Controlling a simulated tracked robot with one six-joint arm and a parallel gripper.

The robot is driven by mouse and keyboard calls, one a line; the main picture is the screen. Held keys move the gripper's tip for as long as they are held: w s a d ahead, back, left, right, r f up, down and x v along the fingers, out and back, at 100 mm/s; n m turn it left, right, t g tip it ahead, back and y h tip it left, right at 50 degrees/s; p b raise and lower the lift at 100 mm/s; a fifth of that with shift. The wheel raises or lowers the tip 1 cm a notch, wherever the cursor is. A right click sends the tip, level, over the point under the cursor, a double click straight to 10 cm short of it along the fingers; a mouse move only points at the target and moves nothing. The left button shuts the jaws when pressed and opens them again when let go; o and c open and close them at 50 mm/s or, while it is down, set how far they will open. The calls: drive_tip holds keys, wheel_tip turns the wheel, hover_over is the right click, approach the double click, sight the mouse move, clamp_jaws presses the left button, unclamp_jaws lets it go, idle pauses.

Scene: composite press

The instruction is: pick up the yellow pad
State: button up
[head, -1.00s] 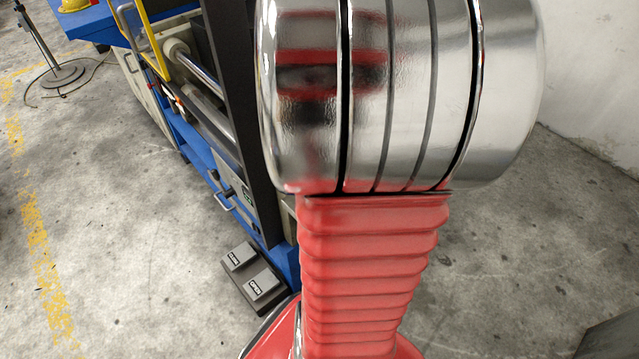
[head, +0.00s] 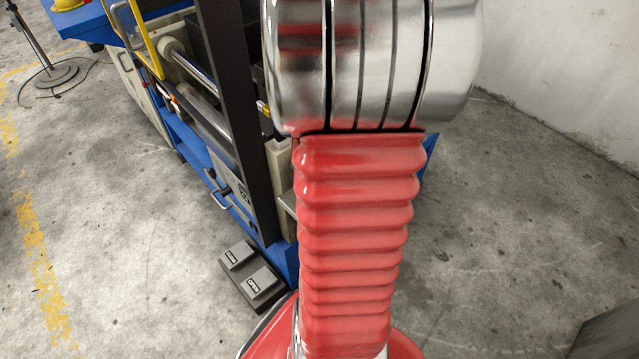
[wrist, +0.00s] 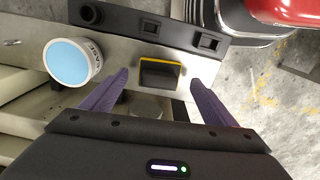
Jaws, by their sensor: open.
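In the wrist view, a dark square pad with a yellow edge (wrist: 160,74) lies on a grey metal surface, against or close to a black slotted bar. Only its rim looks yellow; the face is nearly black. My gripper (wrist: 159,77) is open, with its two purple fingers spread. One fingertip is left of the pad and one is right of it, with a gap on each side. I cannot tell the fingers' height above the surface. In the head view my arm hides this area, and neither the gripper nor the pad shows.
A round white container with a light blue top (wrist: 68,61) stands left of the left finger. The black slotted bar (wrist: 180,35) runs along the pad's far side. In the head view, the blue press (head: 190,150) stands left of my arm, with foot pedals (head: 252,273) on the floor.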

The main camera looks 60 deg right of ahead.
drive_tip(key=shift+f, duration=1.4)
drive_tip(key=shift+c, duration=0.2)
drive_tip(key=c, duration=1.1)
